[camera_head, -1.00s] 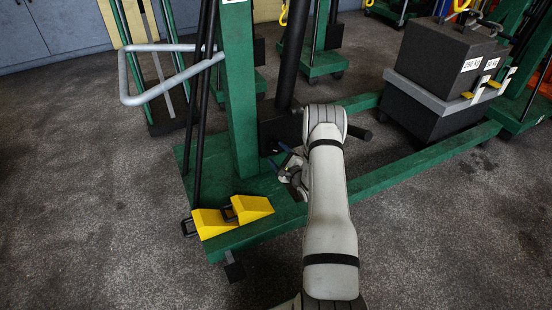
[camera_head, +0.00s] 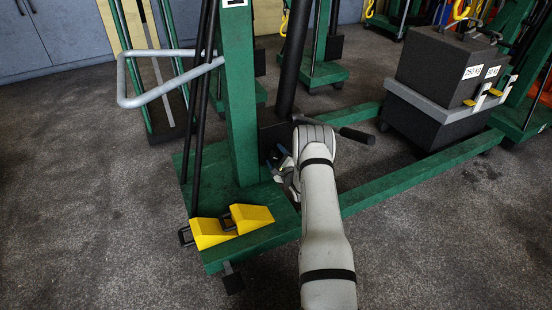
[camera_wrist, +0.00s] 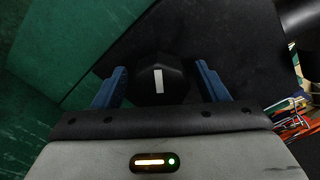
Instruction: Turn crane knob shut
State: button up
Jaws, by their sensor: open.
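The crane knob (camera_wrist: 158,80) is black with a white stripe along its face. In the wrist view it sits between the two blue fingers of my gripper (camera_wrist: 160,86), with a gap showing on each side. The stripe points nearly straight up and down in that view. My gripper is open. In the head view my gripper (camera_head: 279,163) is low beside the green crane (camera_head: 240,95), near the foot of its mast. The knob is not visible in the head view, where my arm and the crane's parts crowd that spot.
Two yellow wedges (camera_head: 211,233) lie on the crane's green base. A black bar (camera_head: 356,135) sticks out to the right of my wrist. A grey bent handle (camera_head: 160,92) is at upper left. Dark weight blocks (camera_head: 440,62) stand at right. The floor at left is clear.

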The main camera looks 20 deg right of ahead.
jog(key=shift+c, duration=0.5)
jog(key=c, duration=0.9)
jog(key=shift+m, duration=0.3)
jog(key=m+b, duration=0.1)
jog(key=m, duration=0.3)
jog(key=shift+f, duration=0.1)
jog(key=m, duration=0.6)
jog(key=shift+b, duration=0.3)
jog(key=o, duration=1)
